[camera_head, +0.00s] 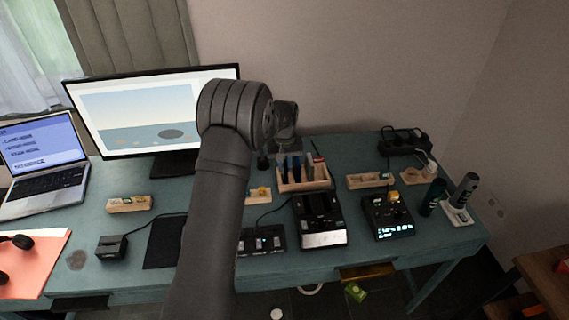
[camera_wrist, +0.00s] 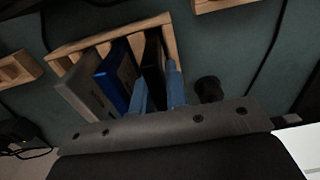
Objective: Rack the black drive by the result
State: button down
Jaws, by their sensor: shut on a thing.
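The black drive (camera_wrist: 153,62) shows in the wrist view between the two blue fingers of my gripper (camera_wrist: 158,92), which is shut on it. The drive overlaps the right end of the wooden rack (camera_wrist: 167,19); I cannot tell whether it is seated or held just above. A blue drive (camera_wrist: 120,75) and a grey drive (camera_wrist: 82,88) stand tilted in the rack to its left. In the head view the rack (camera_head: 305,185) stands at the back of the teal table, and my arm hides part of the gripper. A device with a lit display (camera_head: 393,232) stands right of the rack; its text is too small to read.
A black dock (camera_head: 320,222) stands in front of the rack. Small wooden trays (camera_head: 128,204) (camera_head: 368,181) lie left and right. A monitor (camera_head: 150,110), a laptop (camera_head: 42,165), a power strip (camera_head: 404,140) and dark bottles (camera_head: 464,190) border the table. Cables cross its surface.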

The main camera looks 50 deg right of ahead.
jog(key=shift+f, duration=0.2)
jog(key=c, duration=1.3)
grip_release()
jog(key=shift+c, duration=0.2)
notch_tip(320, 180, up, 18)
jog(key=shift+f, duration=0.25)
notch_tip(320, 180, down, 18)
jog(key=shift+r, duration=0.45)
